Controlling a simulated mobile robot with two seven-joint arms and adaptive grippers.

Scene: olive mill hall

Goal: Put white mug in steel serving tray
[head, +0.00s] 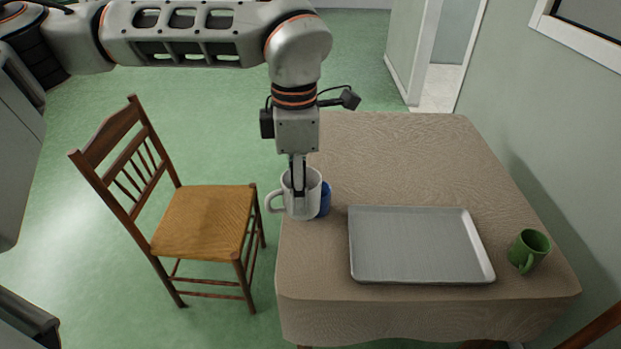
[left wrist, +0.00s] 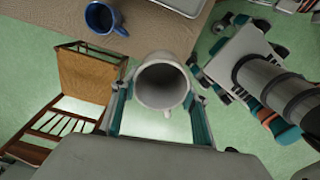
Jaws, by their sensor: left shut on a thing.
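The white mug (head: 302,204) is at the left edge of the table in the head view, upright, with its handle to the left. My left gripper (head: 298,188) comes down from above and is shut on it. In the left wrist view the mug (left wrist: 162,85) sits between the two fingers (left wrist: 160,100), its dark opening facing the camera and floor below it. The steel serving tray (head: 420,275) lies flat and empty on the table, right of the mug. My right gripper is in neither view.
A blue mug (head: 325,199) stands close behind the white mug, partly hidden; it also shows in the left wrist view (left wrist: 101,18). A green mug (head: 528,251) stands right of the tray. A wooden chair (head: 205,222) is left of the table (head: 400,150). The table's back is clear.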

